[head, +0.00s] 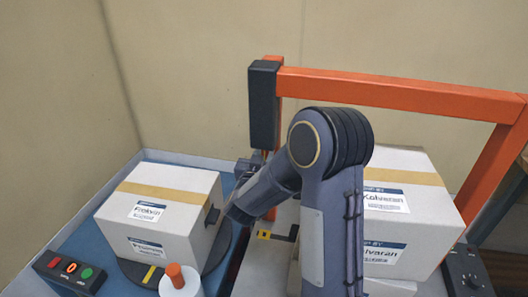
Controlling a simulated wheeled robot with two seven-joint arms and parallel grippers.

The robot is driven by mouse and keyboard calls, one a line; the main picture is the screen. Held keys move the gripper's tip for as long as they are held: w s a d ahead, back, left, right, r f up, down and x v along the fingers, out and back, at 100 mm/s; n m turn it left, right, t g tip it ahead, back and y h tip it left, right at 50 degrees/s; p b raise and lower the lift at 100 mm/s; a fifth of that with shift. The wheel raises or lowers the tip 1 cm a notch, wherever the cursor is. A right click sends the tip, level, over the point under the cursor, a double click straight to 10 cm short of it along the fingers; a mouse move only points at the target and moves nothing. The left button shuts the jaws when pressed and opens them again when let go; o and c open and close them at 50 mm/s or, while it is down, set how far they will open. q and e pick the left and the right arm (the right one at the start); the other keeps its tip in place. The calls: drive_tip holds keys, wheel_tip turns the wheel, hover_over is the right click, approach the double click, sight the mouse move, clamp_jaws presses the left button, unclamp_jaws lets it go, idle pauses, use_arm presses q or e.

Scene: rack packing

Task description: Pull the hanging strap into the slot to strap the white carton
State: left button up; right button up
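One white carton (195,235) with tan tape and printed labels sits at the left on a dark round turntable (222,250). A second white carton (428,215) stands under the orange arch (400,92), partly behind my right arm. My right gripper (214,215) is at the right face of the left carton. Its fingers are small and dark, and I cannot tell whether they are open or touching the carton. I cannot clearly make out the hanging strap. A yellow-marked dark part (264,235) lies between the cartons; I cannot tell whether it is the slot. My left gripper is out of view.
A button panel (70,272) with red, orange and green buttons is at the lower left. A white cylinder with an orange top (175,275) stands in front of the left carton. A black box (264,105) is on the arch's left post. A dial box (467,270) is at the right.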

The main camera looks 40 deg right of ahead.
drive_tip(key=shift+w+d, duration=0.3)
drive_tip(key=shift+d, duration=0.1)
drive_tip(key=shift+c, duration=0.3)
clamp_jaws()
idle(0.9)
